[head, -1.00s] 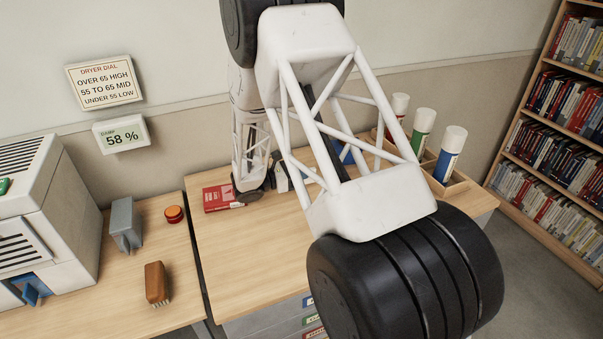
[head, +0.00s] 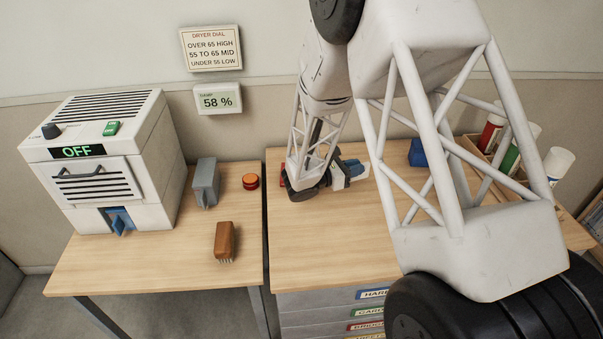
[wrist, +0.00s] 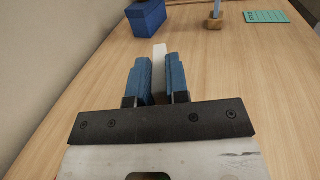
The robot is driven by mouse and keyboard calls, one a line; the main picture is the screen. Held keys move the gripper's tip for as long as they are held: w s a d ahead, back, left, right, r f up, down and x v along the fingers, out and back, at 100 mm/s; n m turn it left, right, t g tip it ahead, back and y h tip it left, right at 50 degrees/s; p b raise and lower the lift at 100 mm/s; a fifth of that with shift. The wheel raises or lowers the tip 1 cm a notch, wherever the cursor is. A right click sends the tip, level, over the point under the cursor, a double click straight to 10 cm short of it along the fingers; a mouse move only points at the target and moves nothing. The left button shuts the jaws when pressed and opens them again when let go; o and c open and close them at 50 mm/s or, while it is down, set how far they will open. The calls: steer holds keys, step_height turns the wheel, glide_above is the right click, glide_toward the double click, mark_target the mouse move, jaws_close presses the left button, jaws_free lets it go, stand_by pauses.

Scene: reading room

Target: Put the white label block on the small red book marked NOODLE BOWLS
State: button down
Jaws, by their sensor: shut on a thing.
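My gripper (wrist: 160,82) has blue finger pads and is shut on the white label block (wrist: 160,56), whose far end sticks out between the fingertips in the wrist view. In the head view, my gripper (head: 354,170) is over the back left part of the drawer-cabinet top, pointing right, with some white of the block at its tips. The small red book (head: 283,178) shows only as a red sliver beside my wrist; my arm hides the rest, and its marking cannot be read. The gap between block and tabletop is unclear.
A blue box (wrist: 147,20) stands near the wall, with a wooden stand (wrist: 214,22) and green card (wrist: 266,17) beyond. The left table holds a dryer (head: 110,165), grey block (head: 205,184), orange puck (head: 250,181) and brush (head: 225,240). Spray cans stand at right.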

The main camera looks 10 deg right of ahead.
steer(key=s+a+n+t+y, duration=0.2)
steer(key=s+a+n+t, duration=0.1)
steer(key=a, duration=0.4)
steer(key=s+a+r+n+t+y, duration=0.1)
steer(key=s+a+n+t+y, duration=0.1)
steer(key=a, duration=0.5)
steer(key=s+n+t, duration=0.1)
steer(key=s+t, duration=0.1)
steer(key=t, duration=0.1)
steer(key=shift+s+a+r+y, duration=0.2)
steer(key=shift+a+r+y, duration=0.1)
steer(key=shift+y, duration=0.1)
steer(key=w, duration=0.5)
steer(key=w+a+f, duration=0.1)
steer(key=w, duration=0.4)
steer(key=w+a, duration=0.1)
steer(key=w, duration=0.5)
steer(key=shift+f, duration=0.3)
steer(key=shift+f, duration=0.1)
steer(key=shift+f, duration=1.65)
steer(key=shift+s+f, duration=0.1)
steer(key=shift+f, duration=0.1)
steer(key=c, duration=1.1)
jaws_free()
